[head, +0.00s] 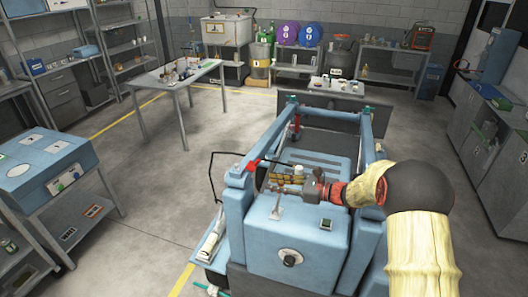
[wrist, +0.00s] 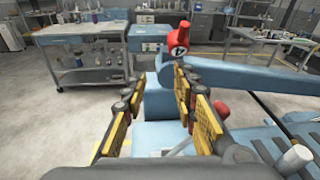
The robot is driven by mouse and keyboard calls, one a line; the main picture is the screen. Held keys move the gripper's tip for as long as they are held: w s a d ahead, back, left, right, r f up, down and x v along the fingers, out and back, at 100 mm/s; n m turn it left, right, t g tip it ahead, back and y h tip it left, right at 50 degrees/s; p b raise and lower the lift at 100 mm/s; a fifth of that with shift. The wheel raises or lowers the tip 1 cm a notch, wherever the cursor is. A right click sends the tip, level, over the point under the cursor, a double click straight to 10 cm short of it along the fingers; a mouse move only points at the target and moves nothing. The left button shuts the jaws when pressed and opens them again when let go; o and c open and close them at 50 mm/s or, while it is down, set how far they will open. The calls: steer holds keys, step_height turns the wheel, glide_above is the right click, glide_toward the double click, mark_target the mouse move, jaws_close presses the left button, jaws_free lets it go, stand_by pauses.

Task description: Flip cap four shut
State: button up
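The red cap marked 4 (wrist: 178,40) stands up, tilted, at the top of a blue post in the wrist view. A red piece on the machine's left blue arm (head: 253,165) in the head view looks like the same cap, but its number cannot be read there. My gripper (head: 273,180) is over the blue machine, to the right of that red piece. In the wrist view my gripper (wrist: 157,86) has its two yellow-padded fingers apart with nothing between them. The cap is beyond the fingertips, above and slightly right of the gap, not touched. Its hinge is not clear.
The blue machine (head: 265,240) has raised side arms around my gripper. A long blue arm (wrist: 250,80) runs right of the cap. Another red part (wrist: 221,109) is partly behind the right finger. A table (head: 180,77) stands farther back, with open floor around it.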

mark_target(258, 160)
step_height(258, 160, up, 5)
steer(key=w+d+m+t, duration=0.1)
steer(key=w+m+t, duration=0.1)
steer(key=w+m, duration=0.1)
steer(key=shift+y, duration=0.3)
steer(key=shift+x, duration=3.8)
steer(key=shift+s+r, duration=0.1)
steer(key=shift+r, duration=0.05)
steer(key=c, duration=0.3)
steer(key=c, duration=0.4)
jaws_close()
